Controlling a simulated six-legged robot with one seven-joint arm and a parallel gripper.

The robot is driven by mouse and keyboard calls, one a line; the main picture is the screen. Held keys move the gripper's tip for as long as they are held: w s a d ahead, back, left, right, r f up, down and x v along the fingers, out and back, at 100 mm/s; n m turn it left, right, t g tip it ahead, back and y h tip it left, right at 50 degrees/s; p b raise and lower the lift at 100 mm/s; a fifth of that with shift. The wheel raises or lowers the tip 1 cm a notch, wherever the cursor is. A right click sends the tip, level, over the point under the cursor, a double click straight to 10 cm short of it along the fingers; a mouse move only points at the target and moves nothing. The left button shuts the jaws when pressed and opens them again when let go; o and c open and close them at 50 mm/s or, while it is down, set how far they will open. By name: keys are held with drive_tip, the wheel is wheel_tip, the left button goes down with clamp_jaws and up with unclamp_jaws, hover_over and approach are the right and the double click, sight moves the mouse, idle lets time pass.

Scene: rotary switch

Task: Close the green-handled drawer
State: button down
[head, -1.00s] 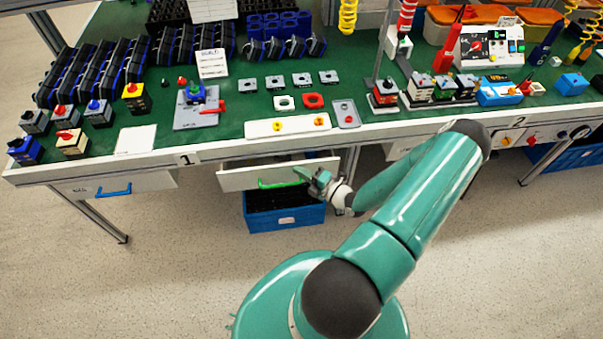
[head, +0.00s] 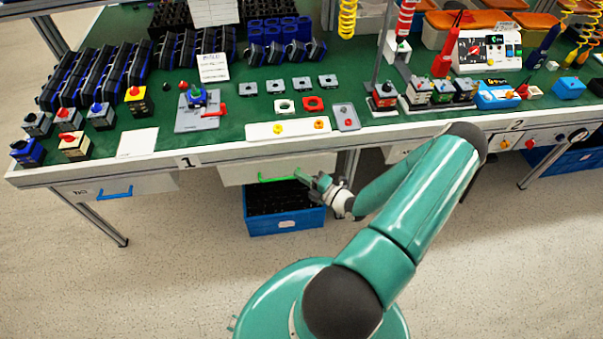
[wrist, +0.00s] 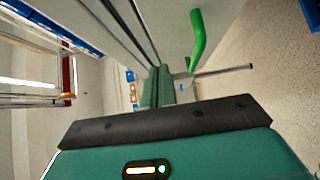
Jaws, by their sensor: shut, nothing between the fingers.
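The green-handled drawer (head: 235,173) hangs under the bench near its middle. Its front is up against the bench's front edge and no opening above it shows in the head view. The green handle (head: 279,179) runs across the front; it also shows large in the wrist view (wrist: 196,40). My gripper (head: 312,180) is at the right end of the drawer front, just right of the handle. Its fingers (wrist: 158,85) are shut and empty, beside the pale drawer front. Whether the fingertips touch the front is not clear.
A blue bin (head: 285,215) stands on the floor below the drawer. A second drawer with a blue handle (head: 115,192) is to the left. Switch parts cover the green bench top (head: 255,110). The speckled floor in front is free on the left.

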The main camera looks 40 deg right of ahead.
drive_tip(key=s+d, duration=0.1)
drive_tip(key=s, duration=0.9)
drive_tip(key=shift+s+d, duration=0.25)
drive_tip(key=w+a+r+n+g+y, duration=0.3)
drive_tip(key=a+r+n+g, duration=0.6)
drive_tip(key=n, duration=0.5)
drive_tip(key=w+a+r+n+g+y, duration=0.3)
drive_tip(key=a+r+n+g, duration=0.35)
drive_tip(key=r+n, duration=0.6)
drive_tip(key=s+a+r+n+t+h, duration=0.1)
drive_tip(key=s+a+r+n+h, duration=0.1)
drive_tip(key=r+n, duration=0.5)
drive_tip(key=s+a+r+n+t+h, duration=0.1)
drive_tip(key=s+a+r+n+h, duration=0.2)
drive_tip(key=a+r+n, duration=0.3)
drive_tip(key=s+a+r+n+t+h, duration=0.1)
drive_tip(key=s+a+r+n+h, duration=0.1)
drive_tip(key=a+r+n+h, duration=0.2)
wheel_tip(320, 180, up, 4)
drive_tip(key=a+n, duration=0.1)
drive_tip(key=n, duration=0.7)
drive_tip(key=shift+s+a+f, duration=0.15)
drive_tip(key=shift+s+f, duration=0.05)
drive_tip(key=shift+s, duration=0.15)
